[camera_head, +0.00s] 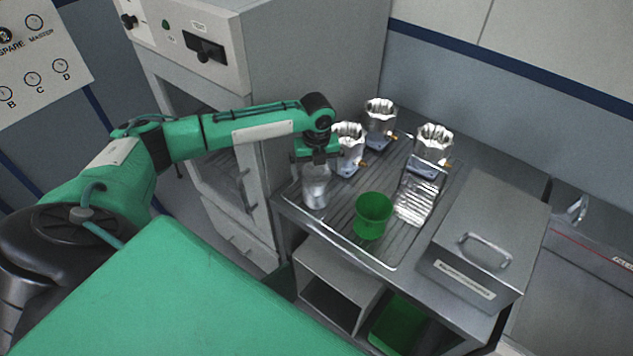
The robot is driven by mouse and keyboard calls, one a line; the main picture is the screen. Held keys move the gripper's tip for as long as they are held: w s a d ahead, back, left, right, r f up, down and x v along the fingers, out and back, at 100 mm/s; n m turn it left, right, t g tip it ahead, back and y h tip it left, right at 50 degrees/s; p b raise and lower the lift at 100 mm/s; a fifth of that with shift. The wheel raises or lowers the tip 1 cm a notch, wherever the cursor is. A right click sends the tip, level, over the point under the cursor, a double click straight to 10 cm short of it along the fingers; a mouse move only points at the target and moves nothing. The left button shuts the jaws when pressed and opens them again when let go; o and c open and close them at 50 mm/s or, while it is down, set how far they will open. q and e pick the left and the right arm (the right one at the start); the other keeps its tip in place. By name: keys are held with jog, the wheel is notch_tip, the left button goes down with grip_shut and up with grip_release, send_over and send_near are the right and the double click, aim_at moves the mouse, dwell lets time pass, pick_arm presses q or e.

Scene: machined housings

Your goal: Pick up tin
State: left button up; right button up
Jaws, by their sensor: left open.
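A shiny metal tin (316,190) stands upright on the ribbed metal tray (388,252) near its left end. My left gripper (317,162) points down right over the top of the tin and is open. Its fingers hide the tin's upper rim, and I cannot tell whether they touch it. My right gripper does not show.
A green cup (372,215) stands right of the tin. Several machined metal housings on blue bases, one of them here (380,122), stand behind. A clear metallic holder (414,200) and a lidded steel box (490,235) are to the right. A grey cabinet (300,50) stands behind my left arm.

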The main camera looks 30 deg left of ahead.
pick_arm(q)
notch_tip(320, 180, down, 3)
jog(key=shift+w+a+f+p, duration=0.1)
jog(key=shift+a+p, duration=0.05)
jog(key=shift+p, duration=0.85)
jog(key=shift+f, duration=0.55)
jog(key=c, duration=1.4)
jog(key=shift+w+r, duration=0.1)
jog(key=shift+c, duration=0.5)
jog(key=shift+r, duration=0.1)
